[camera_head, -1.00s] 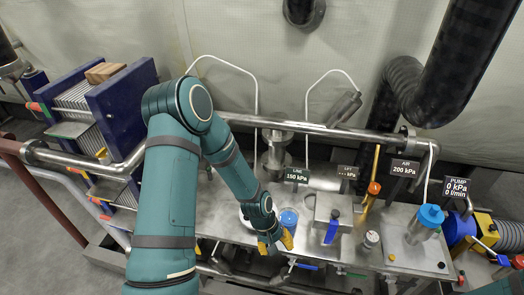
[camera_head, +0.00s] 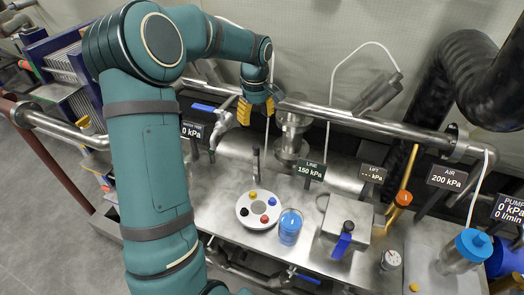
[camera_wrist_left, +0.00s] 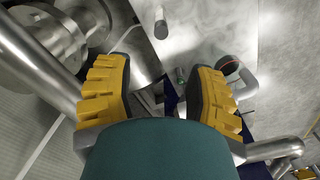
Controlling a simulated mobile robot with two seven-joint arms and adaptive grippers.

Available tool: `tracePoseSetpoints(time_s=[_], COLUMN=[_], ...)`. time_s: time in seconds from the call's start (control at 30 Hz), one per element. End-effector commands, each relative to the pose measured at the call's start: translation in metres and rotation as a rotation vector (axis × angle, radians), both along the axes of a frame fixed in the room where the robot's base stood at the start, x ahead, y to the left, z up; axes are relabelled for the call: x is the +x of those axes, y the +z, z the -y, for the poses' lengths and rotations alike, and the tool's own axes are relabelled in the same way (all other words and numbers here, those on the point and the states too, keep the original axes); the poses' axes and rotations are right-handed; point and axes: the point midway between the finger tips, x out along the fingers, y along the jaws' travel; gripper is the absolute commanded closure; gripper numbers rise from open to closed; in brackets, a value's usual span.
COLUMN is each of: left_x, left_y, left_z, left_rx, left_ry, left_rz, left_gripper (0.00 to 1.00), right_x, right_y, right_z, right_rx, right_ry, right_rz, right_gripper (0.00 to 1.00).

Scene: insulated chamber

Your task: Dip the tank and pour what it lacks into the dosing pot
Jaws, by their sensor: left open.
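My left gripper (camera_head: 257,108) is raised at the pipe behind the bench, left of an upright steel vessel (camera_head: 292,135). Its yellow fingers stand apart with nothing between them; the left wrist view (camera_wrist_left: 163,95) also shows them spread. A clear beaker of blue liquid (camera_head: 289,230) stands on the steel bench (camera_head: 235,260). Left of it is a round white holder (camera_head: 250,222) with several coloured knobs. A thin dark upright rod (camera_head: 256,165) stands behind the holder. I cannot tell which vessel is the tank or the dosing pot. My right gripper is not in view.
A steel box with a blue lever (camera_head: 343,240) stands right of the beaker. A long steel pipe (camera_head: 350,122) runs behind the bench. Signs read LINE 150 kPa (camera_head: 311,170) and AIR 200 kPa (camera_head: 447,178). A blue-capped canister (camera_head: 465,250) is at the right.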

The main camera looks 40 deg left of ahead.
Motion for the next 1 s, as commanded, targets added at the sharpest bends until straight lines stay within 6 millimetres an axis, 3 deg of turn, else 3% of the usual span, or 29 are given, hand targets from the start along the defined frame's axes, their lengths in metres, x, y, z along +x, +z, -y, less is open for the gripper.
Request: tracePoseSetpoints(time_s=[0.17,0.7,1.0], left_x=[-0.001,-0.001,0.000], left_y=[-0.019,-0.118,-0.136], left_z=[0.000,0.001,0.000], left_rx=[-0.002,-0.002,-0.001], left_ry=[0.000,-0.001,-0.001], left_rz=[-0.004,-0.003,0.000], left_gripper=[0.45,0.45,0.45], right_x=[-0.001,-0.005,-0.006], right_y=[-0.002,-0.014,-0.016], right_z=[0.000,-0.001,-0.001], right_rx=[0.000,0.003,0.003], right_ry=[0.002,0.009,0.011], right_rz=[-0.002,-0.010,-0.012], right_gripper=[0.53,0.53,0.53])
